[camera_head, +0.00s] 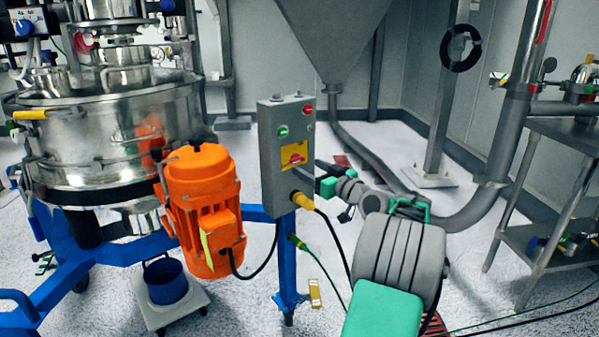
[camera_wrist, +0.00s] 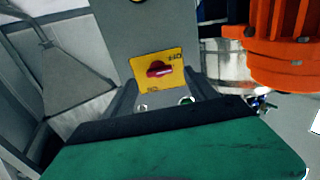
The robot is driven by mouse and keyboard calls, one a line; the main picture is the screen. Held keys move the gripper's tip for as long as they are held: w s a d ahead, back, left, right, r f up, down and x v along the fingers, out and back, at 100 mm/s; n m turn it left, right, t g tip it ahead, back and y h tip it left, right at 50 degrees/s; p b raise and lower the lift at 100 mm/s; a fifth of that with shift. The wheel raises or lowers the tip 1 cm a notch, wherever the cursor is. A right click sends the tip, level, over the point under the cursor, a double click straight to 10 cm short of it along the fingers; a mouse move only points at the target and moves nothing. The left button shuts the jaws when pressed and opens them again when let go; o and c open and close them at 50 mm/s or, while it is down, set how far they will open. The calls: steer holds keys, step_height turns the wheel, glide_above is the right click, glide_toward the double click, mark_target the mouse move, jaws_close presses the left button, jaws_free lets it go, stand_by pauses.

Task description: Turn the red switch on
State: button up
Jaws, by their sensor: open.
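The red switch (camera_head: 294,158) is a red rotary knob on a yellow plate (camera_head: 294,148), on the front of a grey control box (camera_head: 272,185). In the wrist view the red switch (camera_wrist: 159,70) lies roughly level across its yellow plate (camera_wrist: 148,84), whose lettering appears upside down. My gripper (camera_head: 312,170) is just right of the box in the head view, pointing toward it. In the wrist view my gripper (camera_wrist: 163,81) is open and empty, its dark fingers spread on either side of the plate's lower part. Contact with the switch cannot be told.
A green button (camera_head: 282,132) and a red button (camera_head: 307,110) sit above the switch. A yellow plug (camera_head: 301,200) and cables hang below it. An orange motor (camera_head: 203,205) and steel sifter (camera_head: 110,125) stand left. A metal shelf (camera_head: 560,130) stands at the right.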

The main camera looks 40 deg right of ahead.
mark_target(297, 160)
steer(key=w, duration=0.4)
steer(key=shift+w+d, duration=0.1)
steer(key=shift+d, duration=0.1)
steer(key=shift+c, duration=0.6)
steer(key=shift+a, duration=0.1)
steer(key=c, duration=1.3)
steer(key=shift+o, duration=0.2)
